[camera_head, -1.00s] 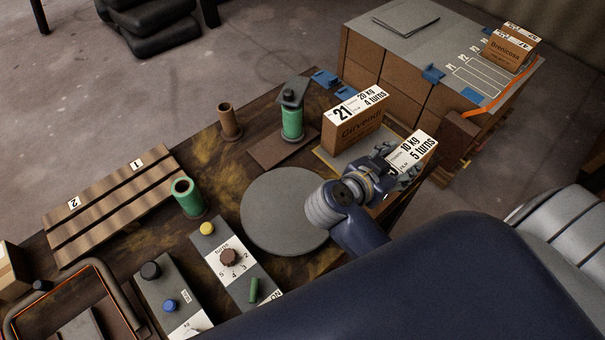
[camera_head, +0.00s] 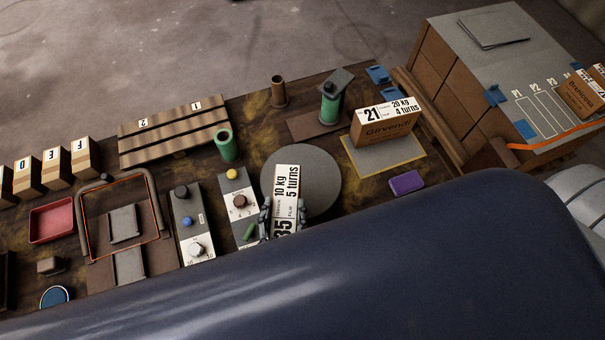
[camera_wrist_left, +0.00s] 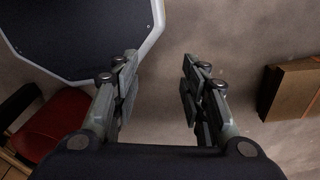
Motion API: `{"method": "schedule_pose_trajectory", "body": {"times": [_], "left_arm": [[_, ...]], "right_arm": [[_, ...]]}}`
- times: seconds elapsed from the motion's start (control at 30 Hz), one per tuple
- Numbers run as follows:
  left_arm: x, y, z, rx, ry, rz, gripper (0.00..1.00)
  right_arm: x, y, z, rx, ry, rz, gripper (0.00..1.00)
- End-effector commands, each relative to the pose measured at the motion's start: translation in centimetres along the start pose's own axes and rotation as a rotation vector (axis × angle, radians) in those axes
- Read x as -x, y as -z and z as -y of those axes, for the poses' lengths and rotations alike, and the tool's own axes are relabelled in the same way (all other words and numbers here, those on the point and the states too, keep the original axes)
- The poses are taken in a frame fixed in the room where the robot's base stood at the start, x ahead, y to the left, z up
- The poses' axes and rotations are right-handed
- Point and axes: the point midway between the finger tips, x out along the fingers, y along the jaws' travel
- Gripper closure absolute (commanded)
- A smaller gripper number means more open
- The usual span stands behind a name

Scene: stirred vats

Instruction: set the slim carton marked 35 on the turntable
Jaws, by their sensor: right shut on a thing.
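The slim carton marked 35 (camera_head: 287,184) shows its white top label, reading 10 kg and 5 turns, in the head view. My right gripper (camera_head: 284,217) is shut on it, with a finger on each side near its lower end. The carton overlaps the lower left part of the round grey turntable (camera_head: 326,181); I cannot tell whether it touches the disc or hangs above it. My arm hides its near end. My left gripper (camera_wrist_left: 158,88) is open and empty in the left wrist view, above the floor.
A carton marked 21 (camera_head: 383,128) stands on a yellow-edged pad (camera_head: 405,164) right of the turntable. A green post (camera_head: 330,108) stands behind, a green cylinder (camera_head: 226,146) at left. A control box (camera_head: 236,187) sits close left; a purple block (camera_head: 406,182) lies right.

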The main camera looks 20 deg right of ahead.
Motion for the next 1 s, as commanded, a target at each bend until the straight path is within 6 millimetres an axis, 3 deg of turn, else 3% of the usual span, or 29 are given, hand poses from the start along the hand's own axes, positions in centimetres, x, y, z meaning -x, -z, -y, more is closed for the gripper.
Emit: {"method": "schedule_pose_trajectory", "body": {"times": [0.17, 0.5, 0.7, 1.0], "left_arm": [[-0.5, 0.5, 0.6, -0.002, 0.006, -0.006, 0.60], [-3.5, 0.7, 1.0, 0.000, 0.013, -0.014, 0.60], [-5.2, 0.5, 1.0, 0.000, 0.012, -0.013, 0.60], [-5.9, 0.3, 0.6, 0.001, 0.008, -0.010, 0.60]], "right_arm": [[-1.4, 0.6, 0.2, 0.003, 0.016, -0.010, 1.00], [-9.4, 2.8, -1.6, 0.003, 0.014, -0.013, 1.00], [-13.2, 4.1, -2.5, 0.002, 0.015, -0.010, 1.00], [-14.7, 4.5, -2.8, 0.005, 0.015, -0.005, 1.00]]}}
